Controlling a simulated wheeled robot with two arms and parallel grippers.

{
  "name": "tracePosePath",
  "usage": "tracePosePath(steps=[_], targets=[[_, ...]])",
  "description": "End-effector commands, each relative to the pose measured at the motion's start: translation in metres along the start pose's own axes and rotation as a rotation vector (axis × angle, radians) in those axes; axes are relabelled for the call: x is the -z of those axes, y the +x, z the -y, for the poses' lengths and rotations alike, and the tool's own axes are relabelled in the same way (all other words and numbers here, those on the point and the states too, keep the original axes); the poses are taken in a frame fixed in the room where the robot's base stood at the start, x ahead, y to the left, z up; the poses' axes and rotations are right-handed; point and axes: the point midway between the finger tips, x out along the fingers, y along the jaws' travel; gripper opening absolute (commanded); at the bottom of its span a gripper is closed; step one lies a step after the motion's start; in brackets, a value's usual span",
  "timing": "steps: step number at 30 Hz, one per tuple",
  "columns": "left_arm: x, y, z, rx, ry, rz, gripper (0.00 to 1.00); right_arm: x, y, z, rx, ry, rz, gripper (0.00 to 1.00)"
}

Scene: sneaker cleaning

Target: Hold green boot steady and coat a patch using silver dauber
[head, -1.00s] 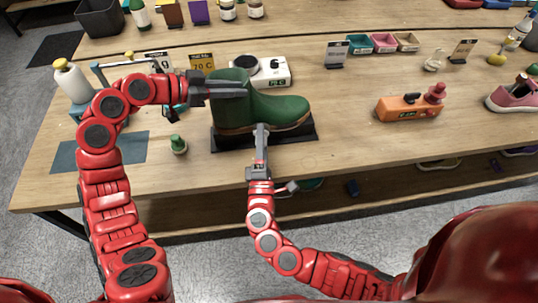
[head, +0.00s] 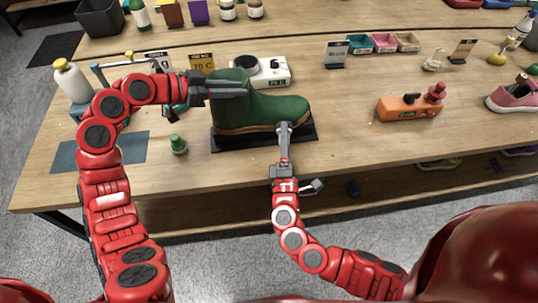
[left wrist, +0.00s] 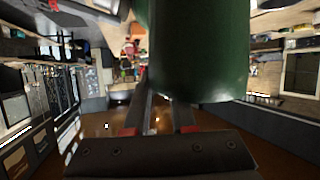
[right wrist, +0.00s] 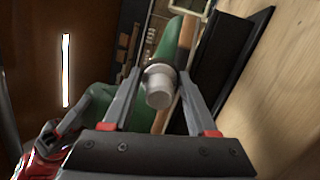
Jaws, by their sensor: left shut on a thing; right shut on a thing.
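The green boot (head: 272,108) stands upright on a black stand (head: 300,134), its toe pointing right. My left gripper (head: 240,88) is shut on the boot's shaft near the top; the shaft also fills the middle of the left wrist view (left wrist: 200,50). My right gripper (head: 285,132) is in front of the boot's near side, toward the toe. In the right wrist view it is shut on the silver dauber (right wrist: 158,88), a small metal cylinder between the fingers. The dauber's far end is against or very close to the boot; contact is hidden.
A small green bottle (head: 178,144) stands left of the stand, near a blue-grey mat (head: 120,150). A white scale-like device (head: 262,70) is behind the boot. An orange device (head: 410,106) is to the right. The table between is clear.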

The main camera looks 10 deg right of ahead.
Motion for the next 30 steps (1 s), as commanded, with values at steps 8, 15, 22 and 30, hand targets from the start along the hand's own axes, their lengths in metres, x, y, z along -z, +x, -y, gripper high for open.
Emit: tracePosePath(steps=[8, 15, 22, 30], targets=[[0.000, 0.001, -0.001, -0.002, 0.000, 0.001, 0.00, -0.009, 0.002, 0.002, 0.000, 0.001, 0.000, 0.14], [0.000, 0.000, -0.001, -0.002, 0.000, 0.000, 0.00, -0.018, 0.004, 0.004, 0.000, -0.002, 0.001, 0.14], [0.000, 0.000, -0.001, -0.002, 0.000, 0.000, 0.00, -0.039, 0.008, 0.009, 0.001, -0.002, -0.001, 0.14], [0.000, 0.000, -0.001, -0.002, 0.000, 0.000, 0.00, -0.046, 0.010, 0.010, 0.000, 0.000, -0.002, 0.14]])
